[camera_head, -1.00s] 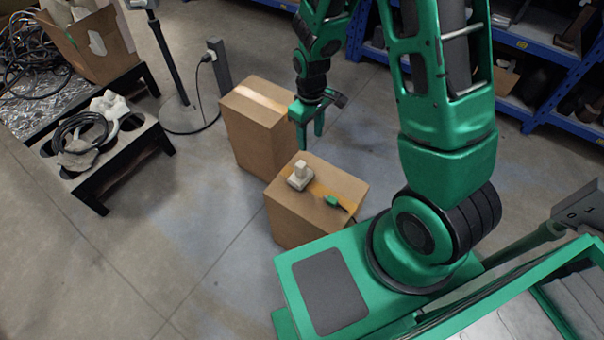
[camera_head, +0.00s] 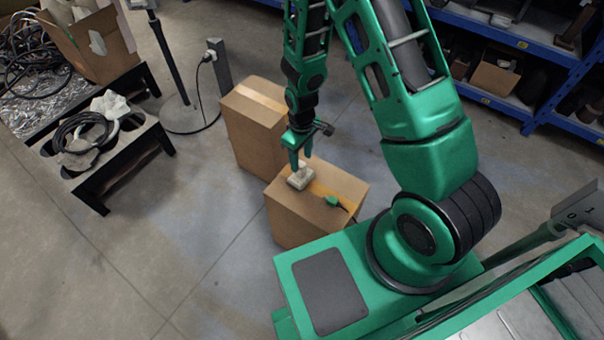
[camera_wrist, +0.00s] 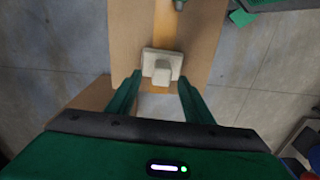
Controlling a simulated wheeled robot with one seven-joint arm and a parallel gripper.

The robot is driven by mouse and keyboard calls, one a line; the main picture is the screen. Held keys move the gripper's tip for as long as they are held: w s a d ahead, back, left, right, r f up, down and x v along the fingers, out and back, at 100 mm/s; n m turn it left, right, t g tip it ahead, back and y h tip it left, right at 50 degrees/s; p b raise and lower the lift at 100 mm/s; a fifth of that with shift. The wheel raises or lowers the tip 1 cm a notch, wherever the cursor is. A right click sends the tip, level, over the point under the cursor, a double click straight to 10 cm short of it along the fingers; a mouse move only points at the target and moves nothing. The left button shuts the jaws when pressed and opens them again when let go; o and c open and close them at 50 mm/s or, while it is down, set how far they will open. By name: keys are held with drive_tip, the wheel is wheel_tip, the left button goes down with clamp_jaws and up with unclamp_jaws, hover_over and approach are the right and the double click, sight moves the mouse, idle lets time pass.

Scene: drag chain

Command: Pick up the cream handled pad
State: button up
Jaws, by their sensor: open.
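The cream handled pad (camera_head: 300,179) lies on top of the nearer cardboard box (camera_head: 290,216), close to its left edge. In the wrist view the pad (camera_wrist: 148,63) has a square base with a raised block handle (camera_wrist: 162,72). My gripper (camera_head: 301,161) is open, directly over the pad in the head view, and partly hides its handle. In the wrist view the fingers (camera_wrist: 158,80) stand apart on the left and right of the handle. Nothing is held. I cannot tell whether the fingertips touch the pad.
A small green object (camera_head: 331,200) with a dark cable lies on the same box, right of the pad. A second cardboard box (camera_head: 246,140) stands behind. A thin stand (camera_head: 172,60) and a black bench (camera_head: 125,160) are at the left. The floor in front is clear.

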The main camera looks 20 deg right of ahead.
sight(301, 163)
drive_tip(key=shift+a+f, duration=0.15)
drive_tip(key=shift+f, duration=2)
drive_tip(key=shift+c, duration=0.6)
clamp_jaws()
drive_tip(key=shift+r, duration=0.1)
drive_tip(key=shift+r, duration=0.65)
wheel_tip(301, 163, up, 2)
drive_tip(key=shift+r, duration=0.2)
drive_tip(key=s+a+r, duration=0.3)
drive_tip(key=a+r, duration=0.4)
drive_tip(key=a, duration=0.4)
drive_tip(key=shift+s, duration=0.3)
drive_tip(key=shift+r, duration=0.1)
